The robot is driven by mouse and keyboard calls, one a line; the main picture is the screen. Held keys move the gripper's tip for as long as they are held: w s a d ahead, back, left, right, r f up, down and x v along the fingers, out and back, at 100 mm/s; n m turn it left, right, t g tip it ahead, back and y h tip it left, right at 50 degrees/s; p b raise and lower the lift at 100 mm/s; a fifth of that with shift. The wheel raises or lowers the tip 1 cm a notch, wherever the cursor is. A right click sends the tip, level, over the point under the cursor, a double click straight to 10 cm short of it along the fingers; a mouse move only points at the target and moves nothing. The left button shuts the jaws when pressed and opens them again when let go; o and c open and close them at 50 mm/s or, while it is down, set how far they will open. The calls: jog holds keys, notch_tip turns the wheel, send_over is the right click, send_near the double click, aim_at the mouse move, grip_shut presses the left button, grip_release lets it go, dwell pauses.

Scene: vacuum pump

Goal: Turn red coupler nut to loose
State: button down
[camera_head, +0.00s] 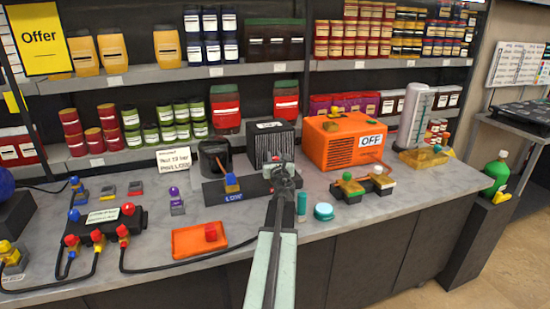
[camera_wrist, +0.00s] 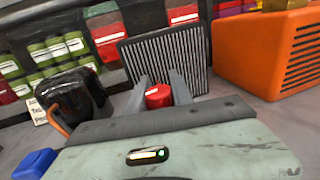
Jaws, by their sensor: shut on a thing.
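The red coupler nut (camera_wrist: 158,96) shows in the wrist view between the two grey fingers of my gripper (camera_wrist: 160,92). The fingers touch its sides, and the gripper is shut on it. The nut sits in front of the dark ribbed block (camera_wrist: 160,48). In the head view my gripper (camera_head: 281,174) is at the right part of the black base with the blue "LOSE" label (camera_head: 233,197). How far the nut is turned cannot be told.
A black pump-like cylinder (camera_head: 215,158) stands left of the ribbed block, and an orange "OFF" box (camera_head: 345,140) stands right. A blue-topped lever (camera_head: 231,183) is close left. An orange tray (camera_head: 185,245) and a teal round lid (camera_head: 323,211) lie near the front edge.

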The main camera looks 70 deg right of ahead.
dwell(0.5)
jog(key=c, duration=1.1)
grip_release()
jog(key=v, duration=0.7)
jog(key=shift+s+a, duration=0.15)
jog(key=shift+a, duration=0.15)
